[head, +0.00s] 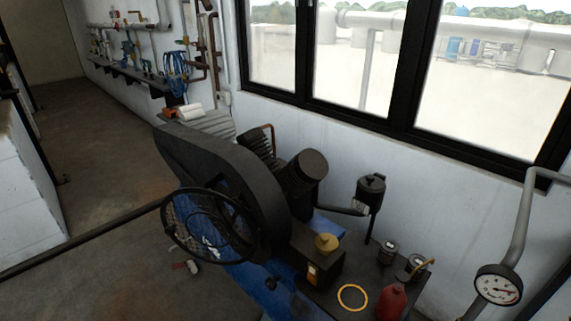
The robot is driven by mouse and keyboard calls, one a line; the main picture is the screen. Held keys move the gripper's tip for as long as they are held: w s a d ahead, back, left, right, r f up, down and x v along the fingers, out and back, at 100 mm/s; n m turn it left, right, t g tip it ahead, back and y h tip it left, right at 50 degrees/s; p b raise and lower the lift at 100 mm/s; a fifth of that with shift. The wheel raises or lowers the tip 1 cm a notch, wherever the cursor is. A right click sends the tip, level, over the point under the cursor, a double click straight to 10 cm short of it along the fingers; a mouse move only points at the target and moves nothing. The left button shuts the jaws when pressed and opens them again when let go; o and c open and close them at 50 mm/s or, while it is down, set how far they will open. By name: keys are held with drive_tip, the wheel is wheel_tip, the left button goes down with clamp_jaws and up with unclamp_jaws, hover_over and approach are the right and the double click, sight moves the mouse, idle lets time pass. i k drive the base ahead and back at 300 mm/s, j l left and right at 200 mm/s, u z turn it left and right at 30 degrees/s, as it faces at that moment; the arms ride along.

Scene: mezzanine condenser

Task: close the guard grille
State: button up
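A round black rim (168,236) with bars and a patch of pale mesh stands at the front of the dark compressor housing (215,165). It looks like the guard grille, but I cannot tell for sure. It appears to stand out from the housing at an angle, with a dark spoked wheel partly visible behind it; its hinge and latch are not clear. My gripper is not in view.
The compressor stands on a blue base (250,280) beside the windowed wall. A red bottle (392,301), an orange ring (352,297) and small canisters sit at its right. A pressure gauge (498,285) is at far right. Floor (100,190) lies open at left.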

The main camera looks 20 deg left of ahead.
sight(170, 231)
drive_tip(key=u, duration=1.75)
